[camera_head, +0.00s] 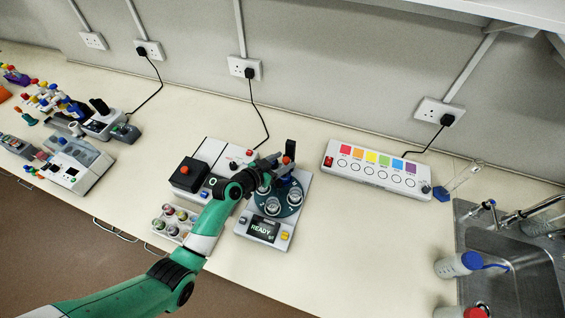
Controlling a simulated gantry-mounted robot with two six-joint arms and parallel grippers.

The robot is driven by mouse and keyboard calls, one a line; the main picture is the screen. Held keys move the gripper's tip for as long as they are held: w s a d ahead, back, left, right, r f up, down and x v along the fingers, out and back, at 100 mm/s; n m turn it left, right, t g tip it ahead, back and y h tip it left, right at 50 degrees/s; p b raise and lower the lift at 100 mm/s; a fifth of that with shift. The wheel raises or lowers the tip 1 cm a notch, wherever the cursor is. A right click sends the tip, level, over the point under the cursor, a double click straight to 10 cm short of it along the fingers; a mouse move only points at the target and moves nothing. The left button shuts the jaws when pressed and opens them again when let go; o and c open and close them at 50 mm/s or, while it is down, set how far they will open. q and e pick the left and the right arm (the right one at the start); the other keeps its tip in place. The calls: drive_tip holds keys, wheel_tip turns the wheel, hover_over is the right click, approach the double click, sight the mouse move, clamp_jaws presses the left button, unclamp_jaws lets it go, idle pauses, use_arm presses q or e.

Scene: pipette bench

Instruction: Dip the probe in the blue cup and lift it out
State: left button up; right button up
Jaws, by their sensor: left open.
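My left gripper (283,169) is open, at the end of the green arm, just above the back of a white instrument (267,244) whose screen reads READY. A dark round turntable (290,210) on this instrument carries clear cups, including one at the front (272,206) and one at the right (295,195). A black post (290,149) stands behind the turntable. The gripper and wrist cover part of the turntable. I cannot pick out the probe surely, nor tell which cup is the blue one. My right gripper is out of view.
A tray of small jars (160,225) and a white box with a black block (187,174) are left of the instrument. A colour-labelled strip (375,173) lies to the right. A sink (510,262) with bottles is far right.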

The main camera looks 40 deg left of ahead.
use_arm(q)
drive_tip(key=shift+w, duration=0.1)
clamp_jaws()
idle(1.4)
